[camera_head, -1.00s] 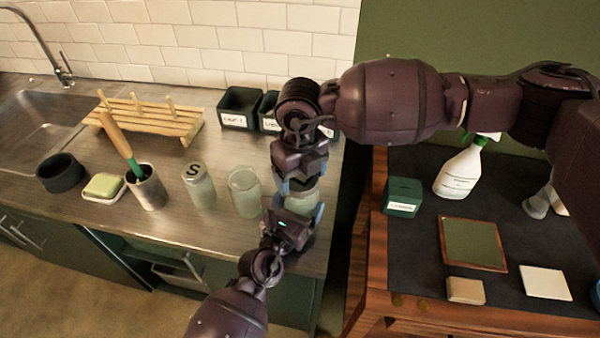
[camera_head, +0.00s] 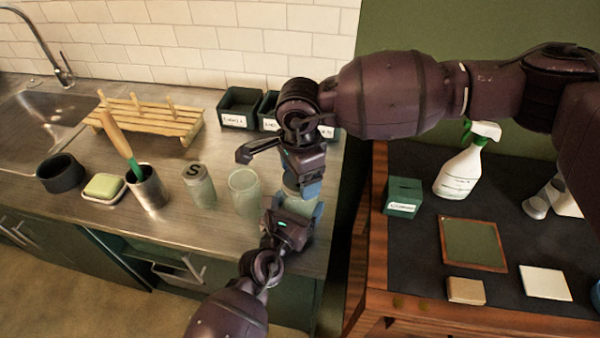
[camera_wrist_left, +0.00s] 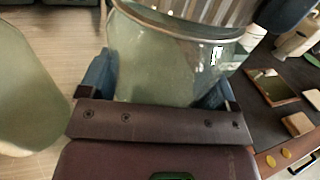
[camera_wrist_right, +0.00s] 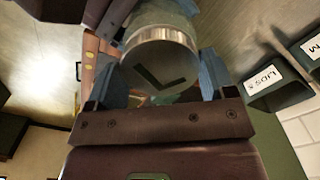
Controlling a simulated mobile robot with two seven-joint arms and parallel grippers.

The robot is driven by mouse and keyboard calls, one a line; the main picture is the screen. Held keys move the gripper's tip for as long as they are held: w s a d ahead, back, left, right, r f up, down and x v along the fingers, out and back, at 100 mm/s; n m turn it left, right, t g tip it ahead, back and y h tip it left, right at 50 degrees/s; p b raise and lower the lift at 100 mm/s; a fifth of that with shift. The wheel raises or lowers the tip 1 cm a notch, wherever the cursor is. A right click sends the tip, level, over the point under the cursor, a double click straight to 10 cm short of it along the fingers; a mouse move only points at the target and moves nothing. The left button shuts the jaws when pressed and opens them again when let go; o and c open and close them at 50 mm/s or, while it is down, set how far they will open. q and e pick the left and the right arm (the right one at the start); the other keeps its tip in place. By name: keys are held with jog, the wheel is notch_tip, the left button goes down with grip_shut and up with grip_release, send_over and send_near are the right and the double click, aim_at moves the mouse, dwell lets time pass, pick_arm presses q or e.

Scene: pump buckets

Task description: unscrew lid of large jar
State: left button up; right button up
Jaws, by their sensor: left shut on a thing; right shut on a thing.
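The large jar (camera_wrist_left: 175,65) is pale green glass and stands near the counter's right end. Its ribbed silver lid (camera_wrist_right: 160,62) bears a dark "L" and sits at the jar's top. My left gripper (camera_head: 297,210) is shut around the jar's body, with a blue finger on each side in the left wrist view. My right gripper (camera_head: 303,186) is shut on the lid from above, fingers on either side of its rim in the right wrist view. In the head view the grippers hide most of the jar and lid. I cannot tell whether the lid is loose.
A lidless-looking glass jar (camera_head: 245,194) stands just left of my grippers, and a jar with an "S" lid (camera_head: 200,186) farther left. Labelled dark bins (camera_head: 240,107) stand behind. A gap separates the counter from the dark-topped table (camera_head: 405,255) at right.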

jog(key=n, duration=1.2)
jog(key=shift+n, duration=0.4)
jog(key=n, duration=0.5)
jog(key=shift+r, duration=0.1)
jog(key=n, duration=0.6)
jog(key=shift+r, duration=0.3)
jog(key=shift+r, duration=0.7)
jog(key=shift+r, duration=0.25)
